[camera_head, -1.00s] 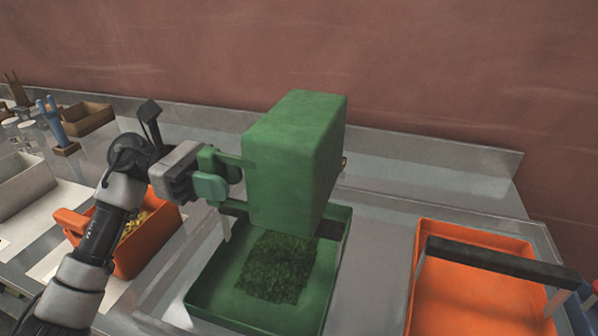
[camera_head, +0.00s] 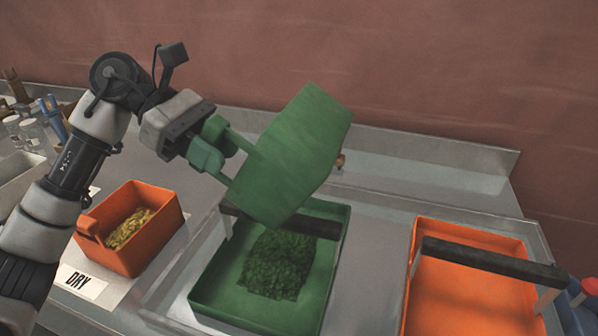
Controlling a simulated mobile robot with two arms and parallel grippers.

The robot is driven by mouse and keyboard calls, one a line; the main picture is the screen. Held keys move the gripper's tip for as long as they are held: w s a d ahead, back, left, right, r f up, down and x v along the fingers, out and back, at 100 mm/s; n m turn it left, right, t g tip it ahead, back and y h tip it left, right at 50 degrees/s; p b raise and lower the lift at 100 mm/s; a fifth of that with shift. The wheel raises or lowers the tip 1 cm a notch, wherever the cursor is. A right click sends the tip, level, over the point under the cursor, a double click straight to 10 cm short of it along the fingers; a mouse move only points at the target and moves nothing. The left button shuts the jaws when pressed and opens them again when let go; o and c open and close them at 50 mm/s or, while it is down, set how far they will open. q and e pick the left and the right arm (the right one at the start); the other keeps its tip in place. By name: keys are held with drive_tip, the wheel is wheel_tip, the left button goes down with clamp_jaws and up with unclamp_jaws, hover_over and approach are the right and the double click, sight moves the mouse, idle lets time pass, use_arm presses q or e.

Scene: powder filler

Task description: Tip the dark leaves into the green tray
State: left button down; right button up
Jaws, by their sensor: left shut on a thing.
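My left gripper (camera_head: 212,150) is shut on the handle of a green bin (camera_head: 295,155). The bin is held tilted above the far part of the green tray (camera_head: 215,305); its outer base and side face me and its inside is hidden. A heap of dark green leaves (camera_head: 277,265) lies in the middle of the tray floor. The bin is above the heap, toward the back. My right gripper is not in view.
A dark bar (camera_head: 318,224) crosses the green tray's far part. An orange tray (camera_head: 460,311) with its own bar (camera_head: 490,262) is at right. An orange bin (camera_head: 165,243) with yellowish pieces (camera_head: 130,229) stands left, near a "DRY" label (camera_head: 80,281).

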sight(211, 116)
use_arm(q)
wheel_tip(211, 116, up, 3)
drive_tip(key=t+y+p, duration=0.1)
drive_tip(key=y, duration=0.2)
drive_tip(key=t+y+p, duration=0.1)
drive_tip(key=t+y, duration=0.1)
drive_tip(key=y, duration=0.1)
drive_tip(key=shift+s+d+p, duration=0.1)
drive_tip(key=shift+p, duration=0.3)
drive_tip(key=y, duration=0.2)
drive_tip(key=t+y+p, duration=0.1)
drive_tip(key=shift+r+y, duration=0.4)
drive_tip(key=shift+t+y+p, duration=0.4)
drive_tip(key=shift+p, duration=0.15)
drive_tip(key=shift+f, duration=0.2)
